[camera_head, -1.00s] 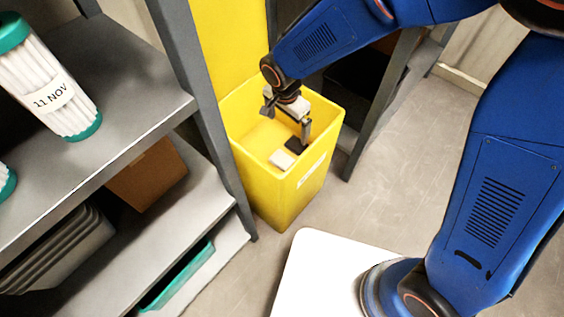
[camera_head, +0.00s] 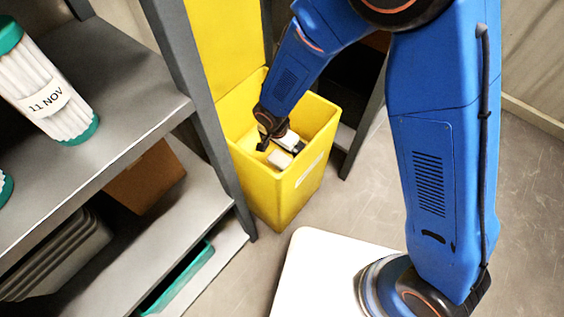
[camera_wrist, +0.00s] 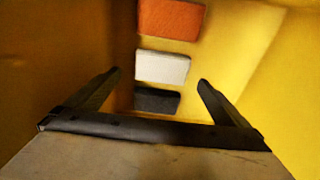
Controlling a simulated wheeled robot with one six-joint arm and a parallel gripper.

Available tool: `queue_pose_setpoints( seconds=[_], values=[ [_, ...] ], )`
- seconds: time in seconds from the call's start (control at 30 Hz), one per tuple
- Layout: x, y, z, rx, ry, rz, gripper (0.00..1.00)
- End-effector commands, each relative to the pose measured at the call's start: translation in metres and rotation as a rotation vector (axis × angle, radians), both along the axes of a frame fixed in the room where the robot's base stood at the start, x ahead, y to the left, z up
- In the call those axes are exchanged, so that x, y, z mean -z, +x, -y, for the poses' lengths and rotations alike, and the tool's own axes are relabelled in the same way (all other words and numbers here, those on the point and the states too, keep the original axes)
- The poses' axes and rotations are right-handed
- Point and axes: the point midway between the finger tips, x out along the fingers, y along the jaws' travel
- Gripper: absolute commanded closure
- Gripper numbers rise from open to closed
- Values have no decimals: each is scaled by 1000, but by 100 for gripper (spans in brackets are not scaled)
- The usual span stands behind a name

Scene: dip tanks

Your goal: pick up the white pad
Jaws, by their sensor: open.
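The white pad (camera_wrist: 162,68) lies inside the yellow bin (camera_head: 309,175), between an orange pad and a dark pad in the wrist view. In the head view a pale pad (camera_head: 281,159) shows near the bin's front wall, beside my gripper. My gripper (camera_wrist: 160,82) is open and empty, with its fingers apart on either side of the white pad's line of view. It also shows in the head view (camera_head: 275,148), reaching down into the bin. The fingers appear apart from the pad. How far above it they are I cannot tell.
The orange pad (camera_wrist: 171,18) and the dark pad (camera_wrist: 157,100) flank the white pad. The yellow bin walls close in around my gripper. A grey shelf (camera_head: 130,100) with a white filter cartridge (camera_head: 45,88) stands left of the bin. Open floor (camera_head: 350,205) lies to the right.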

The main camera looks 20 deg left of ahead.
Motion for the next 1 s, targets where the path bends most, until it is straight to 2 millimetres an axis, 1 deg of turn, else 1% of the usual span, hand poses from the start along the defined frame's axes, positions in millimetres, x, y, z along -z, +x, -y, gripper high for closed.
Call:
queue_pose_setpoints(
  seconds=[0.27,0.63,0.73,0.9,0.93,0.97,1.0],
  values=[
    [11,2,0,-1,-1,0,0],
    [53,7,0,-1,-1,0,0],
    [57,7,-1,0,2,1,0],
    [57,7,-1,0,2,1,0],
    [57,7,-1,0,2,1,2],
    [57,7,-1,0,2,1,10],
    [57,7,-1,0,2,1,19]
  ],
)
